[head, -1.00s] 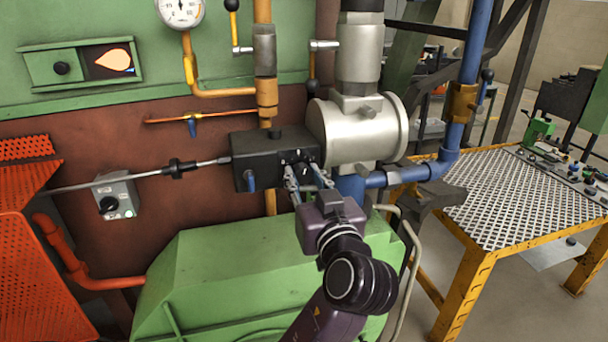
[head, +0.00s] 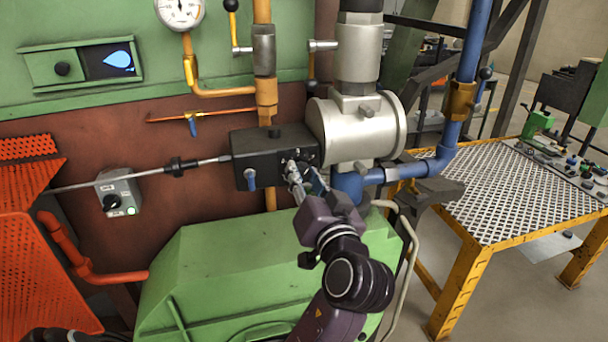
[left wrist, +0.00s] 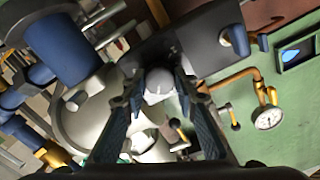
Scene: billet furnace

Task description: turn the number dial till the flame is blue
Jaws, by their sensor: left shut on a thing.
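The black valve box (head: 262,160) is mounted on the furnace's brown front, and the number dial is on its right end. In the head view my left gripper (head: 300,174) is at that end, and its fingers and hand largely hide the dial. In the left wrist view the two fingers of my left gripper (left wrist: 159,78) are shut around the pale, round dial (left wrist: 157,88); its numbers are too small to read. The flame (head: 118,59) in the sight window is blue, and it also shows blue in the left wrist view (left wrist: 291,55). My right gripper is not in view.
A silver round housing (head: 358,130) and blue pipe (head: 410,169) stand close right of the dial. A green casing (head: 225,255) lies below my arm. A grey switch box (head: 120,192) and orange perforated guard (head: 30,270) are left. A yellow-framed table (head: 500,205) stands right.

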